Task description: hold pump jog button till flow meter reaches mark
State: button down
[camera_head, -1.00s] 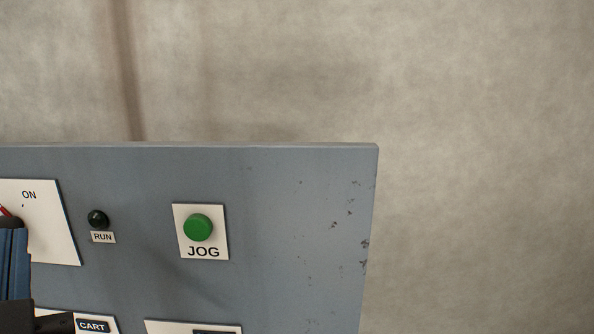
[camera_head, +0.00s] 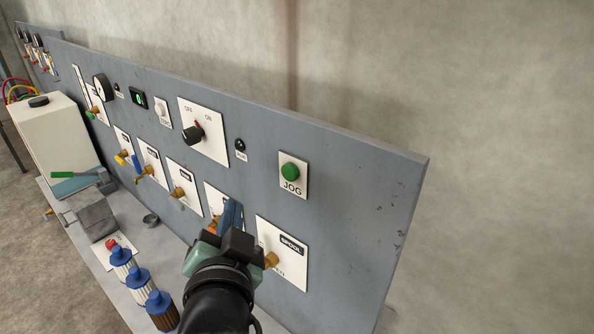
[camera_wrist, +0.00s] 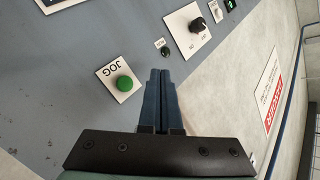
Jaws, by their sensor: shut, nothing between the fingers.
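The green JOG button (camera_head: 290,172) sits on a white plate at the right end of the grey panel. It also shows in the wrist view (camera_wrist: 124,83), left of my fingers. My gripper (camera_head: 231,214) is below and left of the button in the head view, in front of the lower row of valve plates. In the wrist view its blue fingers (camera_wrist: 160,88) are together, empty and apart from the button. A round white gauge (camera_head: 101,88) stands far left on the panel; its reading is too small to tell. I cannot tell which item is the flow meter.
The OFF/ON knob (camera_head: 193,135) and the dark RUN lamp (camera_head: 240,145) are left of the button. Brass valves line the lower panel. Blue-capped filters (camera_head: 139,280) and a white tank (camera_head: 58,140) stand on the bench. The panel right of JOG is clear.

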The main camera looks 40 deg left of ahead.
send_near(282, 171)
jog(key=shift+w+a+f+b, duration=0.3)
jog(key=shift+w+a, duration=0.45)
jog(key=shift+a, duration=0.35)
jog(key=shift+w+a+f+b, duration=0.15)
jog(key=shift+w+a+f, duration=0.15)
jog(key=shift+w+a, duration=0.65)
jog(key=shift+a, duration=0.15)
dwell(0.5)
jog(key=shift+w, duration=0.3)
jog(key=shift+w, duration=0.45)
dwell(4.2)
